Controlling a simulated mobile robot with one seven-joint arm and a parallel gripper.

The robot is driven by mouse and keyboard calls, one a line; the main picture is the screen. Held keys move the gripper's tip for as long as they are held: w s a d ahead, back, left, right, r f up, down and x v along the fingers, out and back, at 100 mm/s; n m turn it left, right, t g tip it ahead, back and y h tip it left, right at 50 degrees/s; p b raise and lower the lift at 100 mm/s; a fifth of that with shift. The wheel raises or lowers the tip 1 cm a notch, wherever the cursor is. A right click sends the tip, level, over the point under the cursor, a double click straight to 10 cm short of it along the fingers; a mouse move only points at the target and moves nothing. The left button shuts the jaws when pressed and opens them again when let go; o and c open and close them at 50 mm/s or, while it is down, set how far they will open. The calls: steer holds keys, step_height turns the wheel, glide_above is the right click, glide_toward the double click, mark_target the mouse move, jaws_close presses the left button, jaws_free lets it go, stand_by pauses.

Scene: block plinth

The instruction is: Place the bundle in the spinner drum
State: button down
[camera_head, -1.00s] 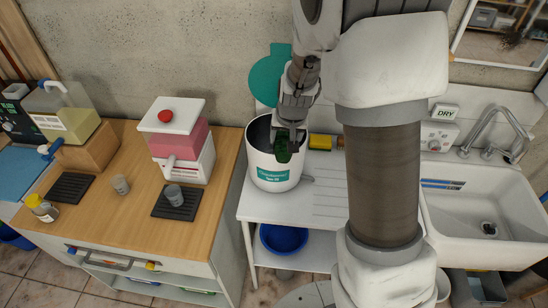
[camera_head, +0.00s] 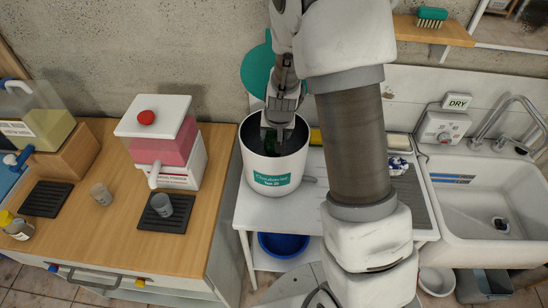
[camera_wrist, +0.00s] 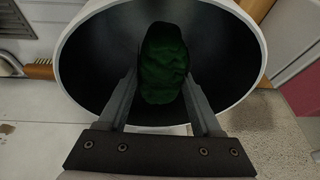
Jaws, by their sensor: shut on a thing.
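The spinner drum (camera_head: 262,168) is a white cylinder with a dark inside and a teal label, standing on the white drainer top. Its teal round lid (camera_head: 257,72) stands raised behind it. My gripper (camera_head: 275,148) points down into the open mouth of the drum. In the wrist view my gripper (camera_wrist: 163,95) is shut on the bundle (camera_wrist: 163,62), a dark green, crumpled lump, with the drum's white rim (camera_wrist: 256,45) around it. The bundle is within the drum's mouth; whether it touches the bottom is not visible. In the head view the bundle is mostly hidden by the gripper and drum.
A wooden counter (camera_head: 110,225) with a pink dispenser (camera_head: 160,145) and several small cups is on the left. A sink (camera_head: 495,195) is on the right. A blue basin (camera_head: 283,245) sits below the drainer top. A blue-and-white cloth (camera_head: 398,165) lies right of my arm.

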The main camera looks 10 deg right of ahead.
step_height(320, 180, down, 7)
stand_by(0.4)
steer(key=shift+f, duration=0.1)
steer(key=shift+f+b, duration=0.35)
steer(key=shift+b, duration=0.05)
steer(key=shift+f, duration=0.2)
steer(key=shift+c, duration=0.3)
jaws_free()
steer(key=shift+r, duration=0.1)
